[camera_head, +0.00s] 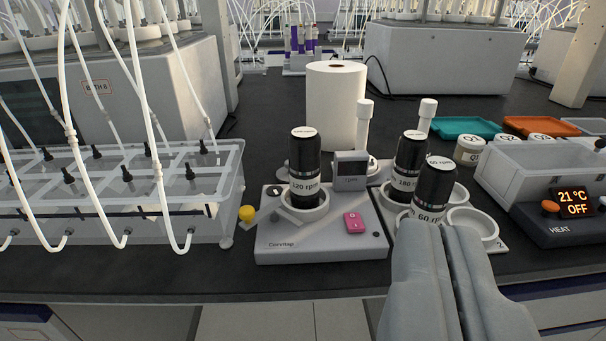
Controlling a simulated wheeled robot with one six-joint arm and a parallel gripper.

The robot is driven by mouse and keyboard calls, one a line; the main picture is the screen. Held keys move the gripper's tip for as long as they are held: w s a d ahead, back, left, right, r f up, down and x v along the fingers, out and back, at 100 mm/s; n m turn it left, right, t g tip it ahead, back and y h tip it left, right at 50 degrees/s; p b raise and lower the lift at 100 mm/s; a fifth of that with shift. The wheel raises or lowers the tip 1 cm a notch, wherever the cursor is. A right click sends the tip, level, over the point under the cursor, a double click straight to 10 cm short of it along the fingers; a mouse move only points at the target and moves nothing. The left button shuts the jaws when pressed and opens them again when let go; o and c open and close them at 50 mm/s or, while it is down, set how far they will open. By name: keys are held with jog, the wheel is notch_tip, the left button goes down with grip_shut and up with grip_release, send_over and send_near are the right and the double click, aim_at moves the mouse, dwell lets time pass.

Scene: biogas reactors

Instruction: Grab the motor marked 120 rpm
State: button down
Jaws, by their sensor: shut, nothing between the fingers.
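The motor marked 120 rpm (305,160) is a black cylinder with a white label band and white top. It stands upright in a round seat on the left of a light grey device (320,244) with a small display and a pink switch. Two like motors stand to its right: the 180 rpm motor (409,160) and the 60 rpm motor (432,190). My gripper (456,235) is shut and empty at the lower right, in front of the 60 rpm motor. It hides part of the holder there and lies right of the 120 rpm motor, apart from it.
A clear tray with white tubes (120,200) stands on the left. A yellow knob (247,213) is beside the device. A white paper roll (335,105) stands behind. A water bath (535,165) reading 21 °C OFF is on the right. The bench's front edge is clear.

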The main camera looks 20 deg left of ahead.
dwell(0.3)
jog(key=c, duration=1.6)
grip_release()
jog(key=shift+w+r, duration=0.1)
jog(key=shift+w, duration=0.05)
jog(key=o, duration=0.9)
jog(key=w, duration=0.1)
jog(key=w+g, duration=0.1)
jog(key=w+r+g, duration=0.1)
jog(key=w, duration=0.1)
jog(key=shift+w+a+r+n, duration=0.1)
jog(key=shift+a+n, duration=0.25)
jog(key=shift+n, duration=0.05)
jog(key=shift+o, duration=0.2)
jog(key=n+g+y, duration=0.2)
jog(key=n+g, duration=0.3)
jog(key=g, duration=0.7)
send_near(306, 138)
jog(key=x, duration=0.8)
jog(key=shift+w+x, duration=0.15)
jog(key=shift+x, duration=1.25)
jog(key=shift+w+x, duration=0.15)
jog(key=shift+x, duration=1.2)
